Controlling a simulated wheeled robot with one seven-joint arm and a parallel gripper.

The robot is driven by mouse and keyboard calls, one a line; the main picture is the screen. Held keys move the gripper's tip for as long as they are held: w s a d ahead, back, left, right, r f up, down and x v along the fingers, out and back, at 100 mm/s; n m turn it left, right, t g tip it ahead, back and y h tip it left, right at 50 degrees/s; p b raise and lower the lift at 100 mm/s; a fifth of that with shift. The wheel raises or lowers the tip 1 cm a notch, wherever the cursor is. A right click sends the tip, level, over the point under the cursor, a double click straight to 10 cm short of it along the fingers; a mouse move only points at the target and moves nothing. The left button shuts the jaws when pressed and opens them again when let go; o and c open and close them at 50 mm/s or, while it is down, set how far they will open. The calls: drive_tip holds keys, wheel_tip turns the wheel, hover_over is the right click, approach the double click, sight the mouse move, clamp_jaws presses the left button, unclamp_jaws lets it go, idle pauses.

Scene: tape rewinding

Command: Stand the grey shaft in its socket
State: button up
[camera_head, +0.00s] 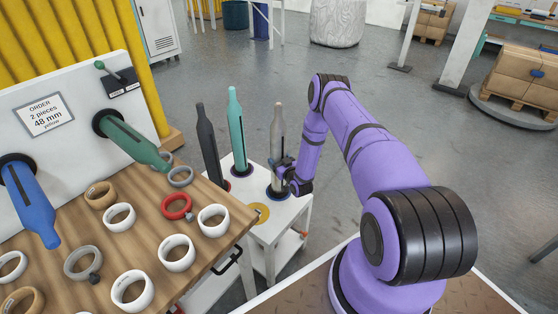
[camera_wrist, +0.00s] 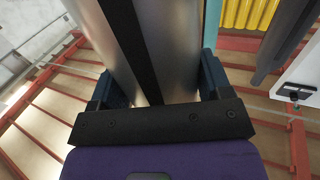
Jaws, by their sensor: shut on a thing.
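The grey shaft (camera_head: 277,135) is bottle-shaped and stands upright at the right end of the white stand. Its lower end is at a dark round socket (camera_head: 274,193) on the stand top; I cannot tell how deep it sits. My gripper (camera_head: 284,176) is shut on the shaft low down, coming from the right. In the wrist view the shaft (camera_wrist: 180,50) fills the middle, a dark stripe along it, with the gripper fingers (camera_wrist: 158,88) on both sides of it.
A teal shaft (camera_head: 237,130) and a black shaft (camera_head: 208,145) stand to the left on the same white stand (camera_head: 270,232). A yellow ring (camera_head: 258,213) lies at its front. The wooden table (camera_head: 205,250) with several tape rolls is at the left.

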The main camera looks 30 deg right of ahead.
drive_tip(key=shift+f, duration=0.3)
drive_tip(key=o, duration=1.3)
drive_tip(key=shift+o, duration=0.2)
drive_tip(key=shift+s+f, duration=0.1)
drive_tip(key=shift+s, duration=0.05)
drive_tip(key=s, duration=1)
drive_tip(key=shift+s+a, duration=0.25)
